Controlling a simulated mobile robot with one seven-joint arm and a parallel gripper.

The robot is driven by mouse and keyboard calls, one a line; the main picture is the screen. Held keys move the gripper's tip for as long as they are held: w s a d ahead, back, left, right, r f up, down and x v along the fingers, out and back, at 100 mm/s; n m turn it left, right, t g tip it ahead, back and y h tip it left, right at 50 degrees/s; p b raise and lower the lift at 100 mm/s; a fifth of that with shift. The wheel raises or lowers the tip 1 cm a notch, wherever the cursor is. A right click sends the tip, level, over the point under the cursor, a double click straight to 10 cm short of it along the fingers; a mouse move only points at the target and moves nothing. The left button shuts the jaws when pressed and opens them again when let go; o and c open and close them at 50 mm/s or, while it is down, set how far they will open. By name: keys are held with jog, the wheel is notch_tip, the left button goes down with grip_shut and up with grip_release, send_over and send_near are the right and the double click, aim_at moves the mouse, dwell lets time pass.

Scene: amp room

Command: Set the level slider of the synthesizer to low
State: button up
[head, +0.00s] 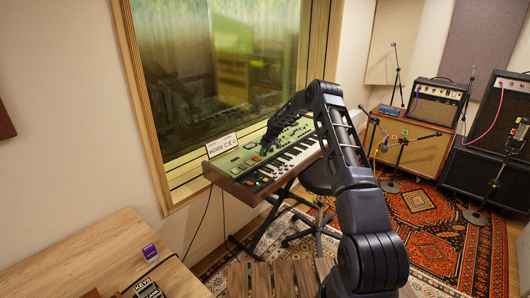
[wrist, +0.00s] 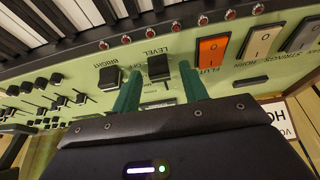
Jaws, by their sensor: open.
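The synthesizer (head: 238,166) stands on a stand below the window, with a green panel and piano keys. In the wrist view its panel (wrist: 75,60) fills much of the picture. The level slider (wrist: 158,67) has a black cap beside the word LEVEL, at the label end of its visible track. My gripper (wrist: 160,71) is open, with one green finger on each side of this cap; I cannot tell whether either touches it. In the head view my gripper (head: 268,143) is over the panel, and the slider is too small to make out.
The bright slider (wrist: 109,78) is just left of my left finger. An orange flute switch (wrist: 212,50) and a pale horn switch (wrist: 260,42) are to the right. A sign (head: 221,145) stands on the synthesizer's back edge. A wooden desk (head: 90,255) is at lower left.

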aim_at(267, 157)
grip_shut()
jog(key=shift+w+a, duration=0.85)
jog(key=shift+a, duration=0.05)
grip_release()
jog(key=shift+r, duration=0.1)
jog(key=v, duration=1)
jog(key=shift+r, duration=0.3)
jog(key=shift+s+d, duration=0.1)
jog(key=shift+d, duration=0.05)
